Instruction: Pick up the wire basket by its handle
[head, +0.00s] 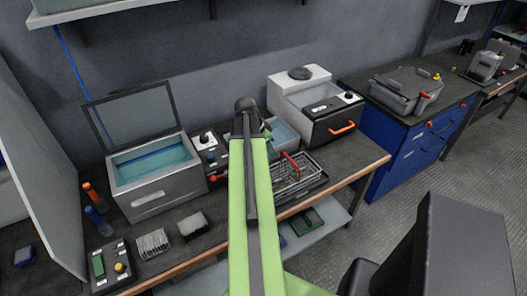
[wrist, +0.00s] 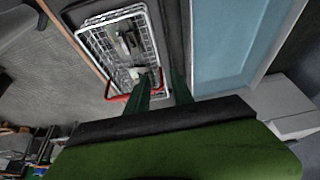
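The wire basket (head: 297,178) sits on the bench right of my arm in the head view, with its red handle (head: 291,161) raised at its left side. In the wrist view the basket (wrist: 98,40) is at upper left, with small pale and dark parts inside. Its red handle (wrist: 122,98) crosses beside and behind the left finger. My gripper (wrist: 164,76) has two dark green fingers standing apart. A bit of red shows between them, but I cannot tell how deep the handle lies in the gap.
An open-lidded bath (head: 152,165) stands to the left. A grey unit (head: 315,100) with an orange handle is behind the basket. A pale blue bath (wrist: 222,45) lies right of the fingers in the wrist view. The bench edge (head: 345,180) runs in front of the basket.

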